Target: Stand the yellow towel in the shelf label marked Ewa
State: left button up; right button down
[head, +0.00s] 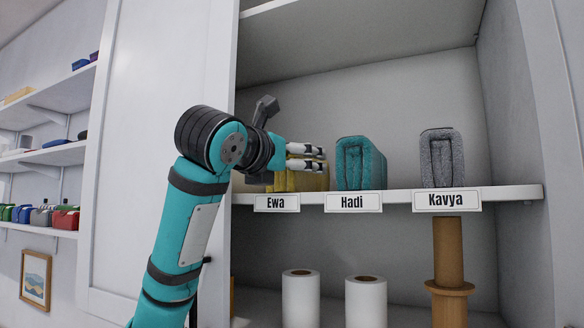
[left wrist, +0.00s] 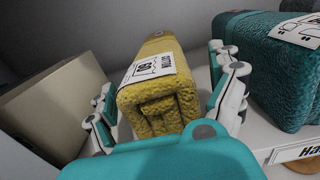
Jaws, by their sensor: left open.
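The folded yellow towel (head: 308,182) is at the shelf edge behind the label marked Ewa (head: 277,203), at the left end of the row. My left gripper (head: 321,159) is in front of it and hides much of it in the head view. In the left wrist view, the yellow towel (left wrist: 160,105) lies between the spread fingers of my left gripper (left wrist: 163,75), with a white tag on its top. The fingers look apart from its sides. It seems to rest on the shelf. My right gripper is not in view.
A teal towel (head: 360,163) stands above the Hadi label (head: 353,202), close to the right finger. A grey towel (head: 441,158) stands above the Kavya label (head: 447,200). The open cabinet door (head: 160,90) is at left. White rolls (head: 300,300) stand below the shelf (head: 400,197).

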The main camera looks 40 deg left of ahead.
pick_arm(q)
jog(key=b+v, duration=0.3)
jog(key=v, duration=0.8)
